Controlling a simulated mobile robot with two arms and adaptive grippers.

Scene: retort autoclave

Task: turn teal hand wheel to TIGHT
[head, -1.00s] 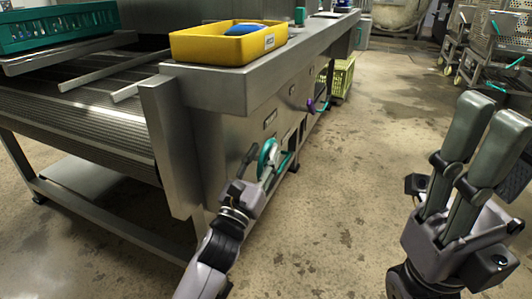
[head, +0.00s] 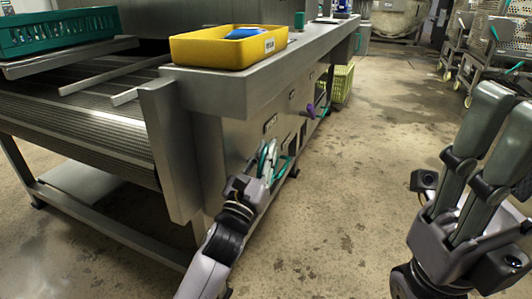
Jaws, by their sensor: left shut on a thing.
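The teal hand wheel (head: 264,152) is on the steel side panel of the machine, below the worktop, in the head view. My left gripper (head: 258,170) reaches in from below and is shut on the wheel's rim. The gripper partly hides the wheel, so any mark for its position cannot be read. My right gripper (head: 508,118) is raised at the right, away from the wheel, with nothing visible between its fingers.
A yellow tray (head: 208,54) with a blue item stands on the worktop above the wheel. A teal crate (head: 55,32) sits at the upper left. A purple handle (head: 310,110) is farther along the panel.

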